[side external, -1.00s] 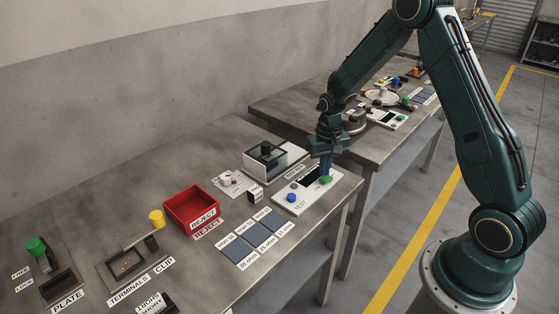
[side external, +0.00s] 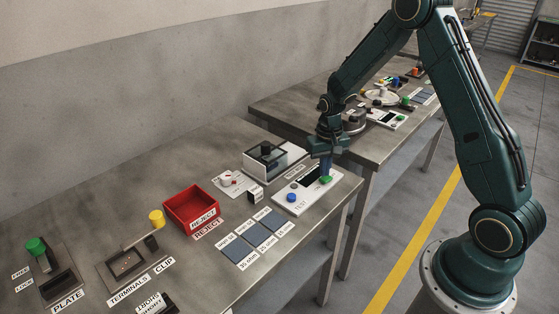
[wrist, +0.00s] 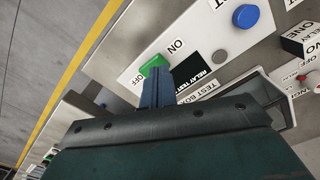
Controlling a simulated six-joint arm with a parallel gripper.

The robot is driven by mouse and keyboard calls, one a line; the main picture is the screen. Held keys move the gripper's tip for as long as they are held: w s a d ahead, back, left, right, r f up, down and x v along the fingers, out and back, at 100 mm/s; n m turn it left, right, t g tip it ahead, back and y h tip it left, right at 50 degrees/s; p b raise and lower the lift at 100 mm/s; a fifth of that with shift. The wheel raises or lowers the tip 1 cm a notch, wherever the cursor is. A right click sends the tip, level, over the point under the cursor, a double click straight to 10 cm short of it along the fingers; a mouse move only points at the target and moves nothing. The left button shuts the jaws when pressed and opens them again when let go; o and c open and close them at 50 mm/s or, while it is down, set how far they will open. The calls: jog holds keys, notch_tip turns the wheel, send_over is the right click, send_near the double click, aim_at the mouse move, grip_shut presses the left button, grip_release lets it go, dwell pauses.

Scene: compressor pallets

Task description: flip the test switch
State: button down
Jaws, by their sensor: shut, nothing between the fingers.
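The test box (side external: 296,205) is a white panel near the right end of the front bench, with a dark display, a blue round button (side external: 291,197) and a green switch (side external: 326,180). In the wrist view the green switch (wrist: 153,64) sits between the labels ON and OFF. My gripper (side external: 326,174) is shut and empty, pointing down, with its fingertips right at the green switch. In the wrist view the blue-grey fingers (wrist: 158,90) partly cover the switch's lower edge. I cannot tell whether they touch it.
Left of the test box are a clear-lidded box (side external: 268,160), dark blue pads (side external: 254,238) and a red reject bin (side external: 176,207). Farther left are a terminals fixture (side external: 124,263) and a plate fixture (side external: 58,287). A second bench (side external: 268,106) with more parts stands behind.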

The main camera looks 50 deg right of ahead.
aim_at(324, 179)
jog(key=shift+f, duration=0.9)
dwell(0.8)
jog(key=shift+r, duration=3.5)
